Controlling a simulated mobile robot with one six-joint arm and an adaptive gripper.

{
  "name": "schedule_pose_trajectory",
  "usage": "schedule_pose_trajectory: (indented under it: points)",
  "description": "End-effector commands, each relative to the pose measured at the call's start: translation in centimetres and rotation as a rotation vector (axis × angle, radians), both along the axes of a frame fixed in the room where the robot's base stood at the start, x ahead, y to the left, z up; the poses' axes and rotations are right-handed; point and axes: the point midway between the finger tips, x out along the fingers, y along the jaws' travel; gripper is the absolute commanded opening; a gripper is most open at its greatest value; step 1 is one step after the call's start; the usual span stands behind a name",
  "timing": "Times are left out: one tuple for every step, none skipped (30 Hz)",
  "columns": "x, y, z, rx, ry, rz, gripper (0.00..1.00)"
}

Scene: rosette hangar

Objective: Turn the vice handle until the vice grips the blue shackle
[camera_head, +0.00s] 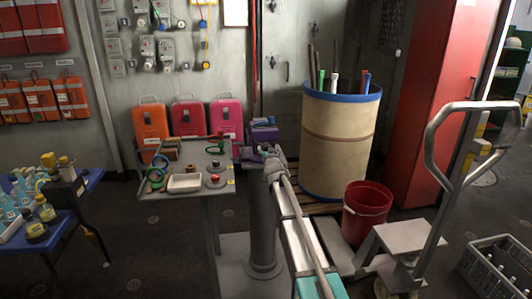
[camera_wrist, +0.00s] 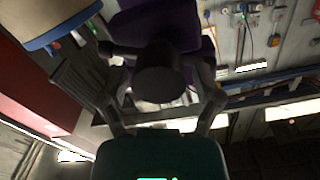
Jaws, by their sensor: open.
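I cannot make out the blue shackle or the jaw gap.
The grey worktable (camera_head: 208,186) holds green rings, a white tray (camera_head: 184,183) and small parts. A large beige drum (camera_head: 338,140) and a red bucket (camera_head: 367,210) stand to the right. A blue table (camera_head: 62,217) with bottles is at the left. Cases stand behind the worktable.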

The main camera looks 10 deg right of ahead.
Motion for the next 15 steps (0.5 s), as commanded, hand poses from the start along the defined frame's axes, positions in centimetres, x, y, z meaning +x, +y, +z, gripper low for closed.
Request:
schedule_pose_trajectory:
  points:
    - [0.0, 0.0, 0.0, 0.0, 0.0, 0.0, 0.83]
    - [0.0, 0.0, 0.0, -0.001, 0.0, 0.0, 0.83]
    - [-0.1, 0.0, 0.0, -0.001, 0.001, -0.001, 0.83]
    - [-0.1, 0.0, 0.0, -0.001, 0.001, -0.001, 0.83]
    - [-0.1, 0.0, 0.0, -0.001, 0.001, -0.001, 0.83]
    - [-0.3, 0.0, 0.0, -0.001, 0.001, -0.001, 0.83]
    - [-0.4, 0.0, 0.0, -0.001, 0.001, -0.001, 0.83]
    - [-0.5, 0.0, 0.0, -0.001, 0.001, -0.001, 0.83]
    - [-0.7, 0.0, 0.0, -0.001, 0.001, -0.001, 0.83]
    - [-0.9, 0.0, 0.0, -0.001, 0.001, -0.001, 0.83]
    - [-1.1, 0.0, 0.0, -0.001, 0.001, -0.001, 0.83]
    - [-1.4, 0.0, 0.0, -0.001, 0.001, -0.001, 0.83]
    - [-1.6, 0.0, 0.0, -0.001, 0.001, -0.001, 0.83]
    - [-1.9, 0.0, 0.0, -0.001, 0.001, -0.001, 0.83]
    - [-2.1, 0.0, 0.0, -0.001, 0.001, -0.001, 0.83]
